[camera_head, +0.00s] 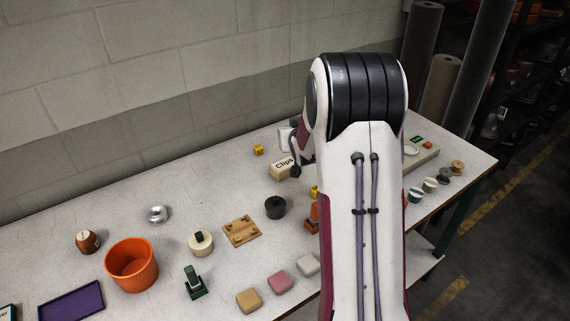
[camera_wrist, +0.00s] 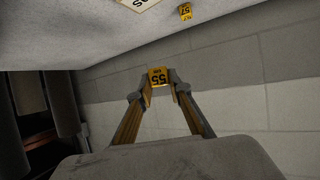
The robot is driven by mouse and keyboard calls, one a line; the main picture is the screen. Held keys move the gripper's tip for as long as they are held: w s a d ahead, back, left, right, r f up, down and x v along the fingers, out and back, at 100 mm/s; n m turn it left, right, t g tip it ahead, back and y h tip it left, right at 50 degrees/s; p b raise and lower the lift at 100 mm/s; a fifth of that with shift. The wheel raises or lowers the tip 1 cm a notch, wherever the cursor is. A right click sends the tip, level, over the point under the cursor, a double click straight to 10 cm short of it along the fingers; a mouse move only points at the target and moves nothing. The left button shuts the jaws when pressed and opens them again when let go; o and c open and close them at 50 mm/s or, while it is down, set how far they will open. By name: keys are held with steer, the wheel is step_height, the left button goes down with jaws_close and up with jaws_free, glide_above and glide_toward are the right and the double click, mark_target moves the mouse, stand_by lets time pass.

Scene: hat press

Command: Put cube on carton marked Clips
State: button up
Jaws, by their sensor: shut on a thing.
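My gripper (camera_wrist: 159,85) is shut on a yellow cube (camera_wrist: 158,78) with a dark 55 on it, in the wrist view. The wall fills the background behind the held cube. The pale carton marked Clips (camera_head: 281,172) stands on the table left of my arm in the head view. Part of a pale lettered thing, likely this carton (camera_wrist: 138,3), shows at the top edge of the wrist view, apart from the held cube.
Another yellow cube (camera_head: 258,150), apparently the one marked 57 (camera_wrist: 185,12), lies near the carton. A dark round weight (camera_head: 275,207), a wooden board (camera_head: 241,231) and an orange bucket (camera_head: 132,266) stand further left. The table strip along the wall is largely clear.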

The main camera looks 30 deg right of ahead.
steer(key=shift+a+f, duration=0.25)
steer(key=shift+a, duration=0.25)
glide_above(286, 166)
steer(key=shift+f, duration=3.1)
steer(key=shift+f, duration=1.9)
steer(key=shift+f, duration=0.1)
